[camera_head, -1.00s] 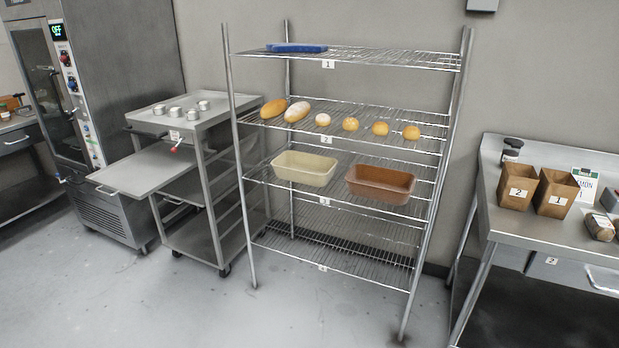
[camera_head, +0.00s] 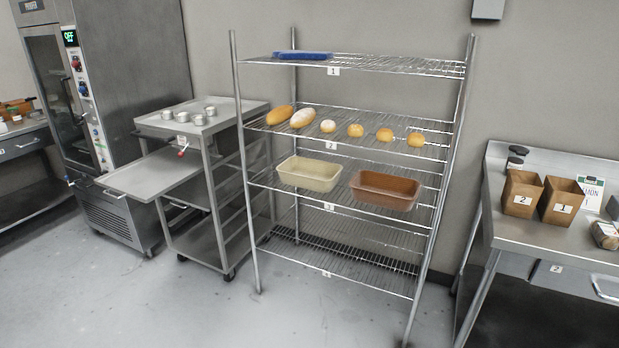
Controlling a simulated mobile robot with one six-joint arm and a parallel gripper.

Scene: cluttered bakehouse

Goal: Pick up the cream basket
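The cream basket (camera_head: 309,174) sits upright on the third level of the wire shelf rack (camera_head: 330,206), the level labelled 3. It looks empty. A brown basket (camera_head: 385,190) of similar shape stands just to its right on the same level. My gripper does not show in the head view.
Level 2 above holds loaves (camera_head: 302,118) and several rolls (camera_head: 355,130); a blue object (camera_head: 302,56) lies on top. A steel trolley (camera_head: 222,119) with a pulled-out shelf (camera_head: 150,173) stands left of the rack. A table (camera_head: 540,232) with paper bags (camera_head: 521,193) stands right. Floor in front is clear.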

